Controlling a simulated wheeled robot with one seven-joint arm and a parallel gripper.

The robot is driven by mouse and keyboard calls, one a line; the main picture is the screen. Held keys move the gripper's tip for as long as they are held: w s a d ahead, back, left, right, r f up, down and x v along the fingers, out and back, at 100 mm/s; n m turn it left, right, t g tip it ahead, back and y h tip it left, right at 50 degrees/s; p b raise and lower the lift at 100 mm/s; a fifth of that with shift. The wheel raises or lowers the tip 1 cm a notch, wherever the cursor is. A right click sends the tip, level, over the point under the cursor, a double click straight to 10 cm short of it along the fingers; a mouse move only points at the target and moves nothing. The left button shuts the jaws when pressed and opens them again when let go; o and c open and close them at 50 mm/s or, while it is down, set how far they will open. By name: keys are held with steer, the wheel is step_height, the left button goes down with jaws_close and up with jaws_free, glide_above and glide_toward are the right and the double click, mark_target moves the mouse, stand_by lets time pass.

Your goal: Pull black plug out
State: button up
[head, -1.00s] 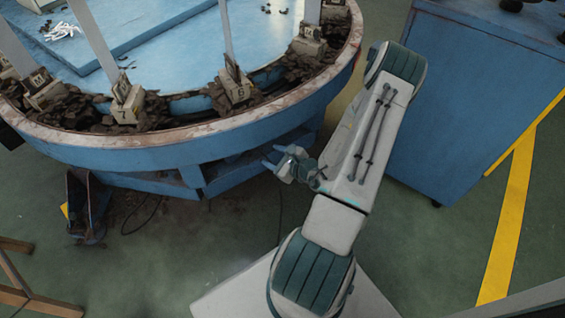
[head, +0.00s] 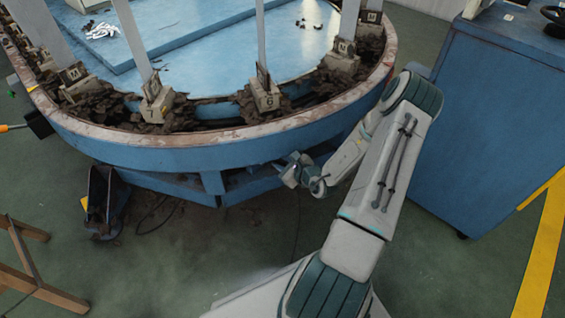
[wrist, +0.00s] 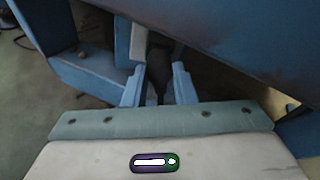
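My gripper (head: 290,168) is low beside the table's blue skirt, far to the right of that box. In the wrist view my gripper's two blue fingers (wrist: 158,84) stand apart.
The round blue table (head: 190,155) with its brown rim fills the back. A blue cabinet (head: 490,130) stands right of my arm. A dark pedal-like unit (head: 103,200) and a cable lie on the floor. A wooden stand (head: 35,285) is at lower left.

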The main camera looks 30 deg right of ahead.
steer(key=shift+c, duration=1.1)
steer(key=shift+s+d, duration=0.1)
steer(key=shift+s, duration=0.1)
steer(key=shift+s+d+p, duration=0.2)
steer(key=shift+s+d, duration=0.15)
steer(key=shift+s, duration=0.55)
steer(key=shift+s+d+p, duration=0.2)
steer(key=shift+s+d, duration=0.1)
steer(key=shift+s, duration=0.6)
steer(key=shift+s, duration=0.15)
steer(key=s+d, duration=0.3)
steer(key=s, duration=0.6)
steer(key=s+d, duration=0.4)
steer(key=s, duration=0.5)
steer(key=shift+s+p, duration=0.35)
steer(key=shift+s, duration=0.05)
